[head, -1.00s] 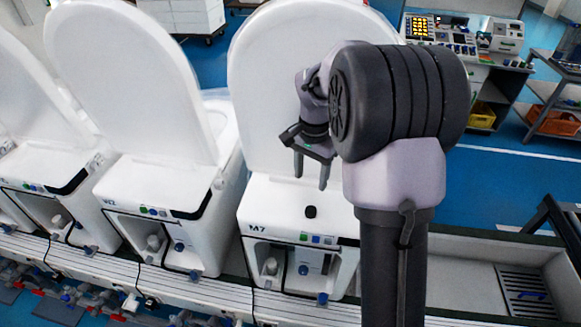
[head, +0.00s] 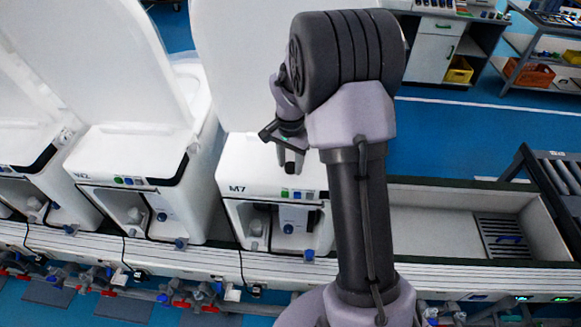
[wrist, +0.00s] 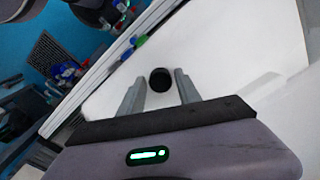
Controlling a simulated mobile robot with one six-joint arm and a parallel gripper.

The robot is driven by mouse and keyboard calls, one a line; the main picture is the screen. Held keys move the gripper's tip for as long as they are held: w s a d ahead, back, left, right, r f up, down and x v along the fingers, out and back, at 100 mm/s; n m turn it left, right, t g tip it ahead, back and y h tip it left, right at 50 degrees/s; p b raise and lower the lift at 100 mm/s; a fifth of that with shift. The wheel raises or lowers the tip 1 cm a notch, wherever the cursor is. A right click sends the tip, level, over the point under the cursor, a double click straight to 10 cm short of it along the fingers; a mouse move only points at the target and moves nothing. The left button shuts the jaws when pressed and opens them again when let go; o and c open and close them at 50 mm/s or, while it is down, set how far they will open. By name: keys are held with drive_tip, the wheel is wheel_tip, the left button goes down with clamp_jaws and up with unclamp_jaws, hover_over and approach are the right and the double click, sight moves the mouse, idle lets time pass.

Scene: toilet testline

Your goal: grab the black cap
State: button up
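The black cap (wrist: 160,80) is a small round black piece on the white top of the toilet unit marked M7 (head: 262,180). In the wrist view it sits between the tips of my gripper's two grey fingers, with a gap on each side. My gripper (head: 290,162) is open and points down at the unit's top in the head view. In that view the cap is largely hidden by the fingers. I cannot tell how far above the surface the fingertips are.
A raised white lid (head: 235,65) stands behind my gripper. Coloured buttons (head: 298,195) line the unit's front edge. Another white unit, W2 (head: 130,165), stands to the left. A trough with a drain grate (head: 505,238) lies to the right.

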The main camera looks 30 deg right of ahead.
clamp_jaws()
